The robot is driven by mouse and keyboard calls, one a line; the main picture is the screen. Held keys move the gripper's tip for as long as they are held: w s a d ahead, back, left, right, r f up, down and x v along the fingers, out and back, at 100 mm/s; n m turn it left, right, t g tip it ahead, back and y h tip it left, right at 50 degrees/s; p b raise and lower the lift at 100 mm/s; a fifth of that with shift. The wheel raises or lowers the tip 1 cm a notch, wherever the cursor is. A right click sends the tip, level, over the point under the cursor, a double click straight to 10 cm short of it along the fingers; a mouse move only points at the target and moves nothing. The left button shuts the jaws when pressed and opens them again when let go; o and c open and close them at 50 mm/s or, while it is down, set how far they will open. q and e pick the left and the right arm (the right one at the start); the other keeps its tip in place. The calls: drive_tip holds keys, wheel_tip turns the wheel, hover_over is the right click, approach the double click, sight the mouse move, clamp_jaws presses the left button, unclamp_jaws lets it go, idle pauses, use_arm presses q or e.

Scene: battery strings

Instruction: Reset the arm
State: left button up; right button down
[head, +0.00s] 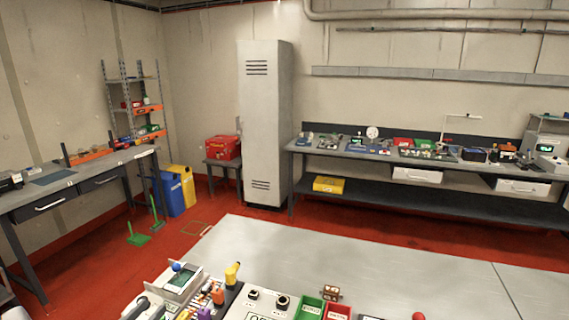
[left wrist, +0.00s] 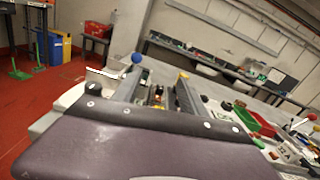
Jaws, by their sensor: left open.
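My left gripper (left wrist: 157,90) shows in the left wrist view, with its two fingers apart and nothing held between them. Beyond the fingers lies the cluttered near edge of a work table. A blue ball knob (left wrist: 137,58) shows just behind the left finger. In the head view the same kind of blue knob (head: 177,267) stands on a pale tray-like device at the bottom left. I cannot make out the left gripper clearly in the head view. My right gripper is in neither view.
The grey table (head: 330,257) is bare behind its near-edge row of parts. A tall locker (head: 265,120), a loaded back bench (head: 420,188) and a left bench (head: 85,180) stand farther off.

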use_arm(q)
drive_tip(key=w+d+r+m+g+h, duration=0.1)
drive_tip(key=d+r+m+h, duration=0.1)
drive_tip(key=d, duration=0.2)
drive_tip(key=w+d+r+m+h, duration=0.2)
drive_tip(key=d+r, duration=0.1)
drive_tip(key=d, duration=0.2)
drive_tip(key=s+d+r+m+g+h, duration=0.1)
drive_tip(key=s+d+m+g+h, duration=0.4)
drive_tip(key=d, duration=0.6)
drive_tip(key=s+d+r+m+g+h, duration=0.1)
drive_tip(key=s+d+m+g, duration=0.45)
drive_tip(key=d, duration=0.55)
drive_tip(key=s+d+f+m+g+y, duration=0.2)
drive_tip(key=s+f+m+g+y, duration=0.15)
drive_tip(key=s+m, duration=0.2)
drive_tip(key=s+d+f+m+g+y, duration=0.2)
drive_tip(key=s+m+g, duration=0.2)
drive_tip(key=s+g, duration=0.15)
drive_tip(key=a+f+m+t+y, duration=0.2)
drive_tip(key=a+f+m+y, duration=0.1)
drive_tip(key=a, duration=0.4)
drive_tip(key=w+a+f+m+t+y, duration=0.1)
drive_tip(key=a+f+m+t+y, duration=0.1)
drive_tip(key=a+m+y, duration=0.3)
drive_tip(key=shift+w+a+f+m+y, duration=0.15)
drive_tip(key=shift+a+f+m+y, duration=0.2)
drive_tip(key=shift+a+f+m, duration=0.65)
